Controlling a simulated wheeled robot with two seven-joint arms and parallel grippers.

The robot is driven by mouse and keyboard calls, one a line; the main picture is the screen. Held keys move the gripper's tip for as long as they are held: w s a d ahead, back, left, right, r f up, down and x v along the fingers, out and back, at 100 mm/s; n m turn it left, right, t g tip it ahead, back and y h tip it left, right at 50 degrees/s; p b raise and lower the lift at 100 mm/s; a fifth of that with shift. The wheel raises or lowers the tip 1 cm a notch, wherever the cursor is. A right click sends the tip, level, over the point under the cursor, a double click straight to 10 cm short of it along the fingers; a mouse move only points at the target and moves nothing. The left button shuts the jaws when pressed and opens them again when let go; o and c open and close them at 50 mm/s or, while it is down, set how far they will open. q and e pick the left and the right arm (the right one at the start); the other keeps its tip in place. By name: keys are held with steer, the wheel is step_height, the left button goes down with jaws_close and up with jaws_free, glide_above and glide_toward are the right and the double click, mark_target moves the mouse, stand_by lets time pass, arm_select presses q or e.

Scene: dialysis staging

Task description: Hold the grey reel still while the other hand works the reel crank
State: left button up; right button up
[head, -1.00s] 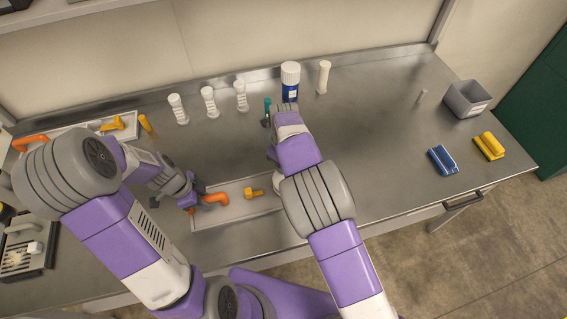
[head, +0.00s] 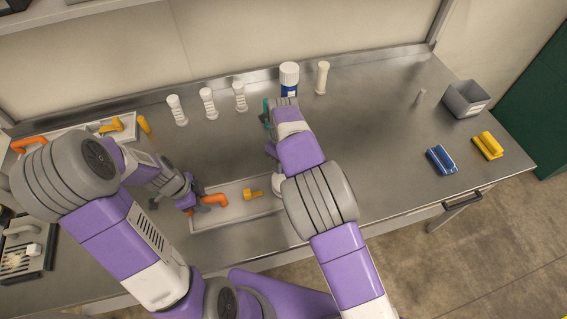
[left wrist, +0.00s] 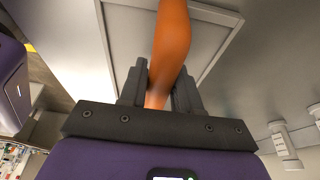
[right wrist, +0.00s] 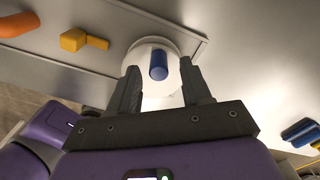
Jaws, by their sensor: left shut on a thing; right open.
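A pale grey tray-like base (head: 232,218) lies near the table's front edge with an orange handle (head: 217,199) and a small yellow piece (head: 250,194) on it. My left gripper (head: 202,203) is shut on the orange handle, which also shows between its fingers in the left wrist view (left wrist: 170,45). At the base's right end is a round whitish reel (right wrist: 150,52) with a blue upright knob (right wrist: 158,66), seen in the right wrist view. My right gripper (right wrist: 160,85) is open, its fingers either side of the knob; contact is unclear. My right arm mostly hides the reel in the head view.
A second base (head: 85,131) with orange and yellow parts lies back left. White bottles (head: 208,102) and a blue-and-white jar (head: 289,77) stand along the back. A grey bin (head: 467,98), a blue block (head: 441,159) and a yellow block (head: 488,145) are on the right. The table's centre right is clear.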

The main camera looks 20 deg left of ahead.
step_height(320, 180, up, 10)
stand_by(0.3)
steer(key=shift+f, duration=0.1)
arm_select(q)
steer(key=o, duration=1.3)
steer(key=shift+r, duration=0.1)
steer(key=shift+r+p, duration=2.75)
steer(key=shift+r, duration=1.2)
arm_select(e)
steer(key=shift+r, duration=2.75)
